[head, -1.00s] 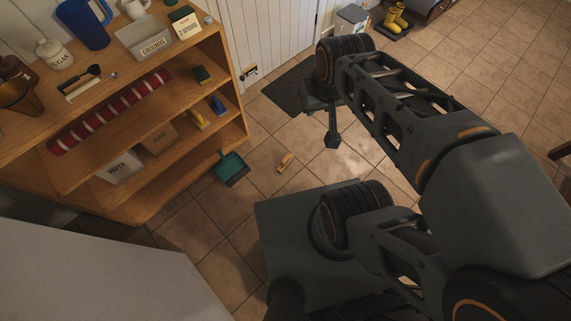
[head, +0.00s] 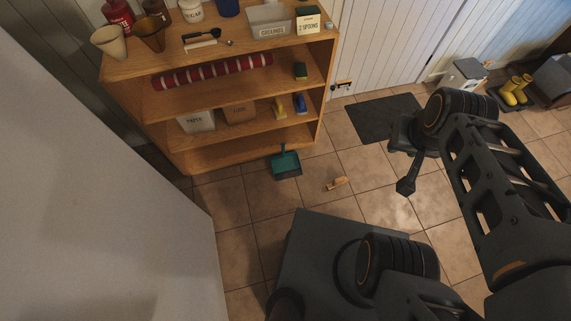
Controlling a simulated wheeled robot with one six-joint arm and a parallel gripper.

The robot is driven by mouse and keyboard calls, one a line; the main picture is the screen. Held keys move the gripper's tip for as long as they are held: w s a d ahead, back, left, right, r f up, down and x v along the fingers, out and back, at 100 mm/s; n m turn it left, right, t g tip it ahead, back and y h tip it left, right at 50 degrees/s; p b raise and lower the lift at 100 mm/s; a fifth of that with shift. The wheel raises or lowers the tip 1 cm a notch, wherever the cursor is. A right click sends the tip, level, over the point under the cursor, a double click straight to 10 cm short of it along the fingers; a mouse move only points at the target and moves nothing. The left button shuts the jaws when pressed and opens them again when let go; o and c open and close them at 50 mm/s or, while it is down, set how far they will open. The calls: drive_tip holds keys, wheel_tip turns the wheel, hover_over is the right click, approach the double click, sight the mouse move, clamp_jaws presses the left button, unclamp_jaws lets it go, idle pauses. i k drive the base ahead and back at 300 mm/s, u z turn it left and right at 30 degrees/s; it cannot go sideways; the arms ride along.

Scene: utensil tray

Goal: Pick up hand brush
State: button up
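The hand brush (head: 336,184), small with a light wooden body, lies on the tiled floor in the middle of the head view. A teal dustpan (head: 286,166) is to its left, close to the foot of the wooden shelf. My gripper (head: 405,187) hangs from the end of my arm to the right of the brush in the picture, apart from it and empty-looking. Its fingers look like one dark narrow shape from here, so their opening cannot be made out.
A wooden shelf unit (head: 222,103) with jars, boxes and a striped roll stands at the back left. A pale surface (head: 95,200) fills the left side. A dark mat (head: 378,119) lies before the white door. Bare tiles surround the brush.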

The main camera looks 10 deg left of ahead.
sight(341, 180)
drive_tip(key=u, duration=1.5)
drive_tip(key=i, duration=0.9)
drive_tip(key=z, duration=1.9)
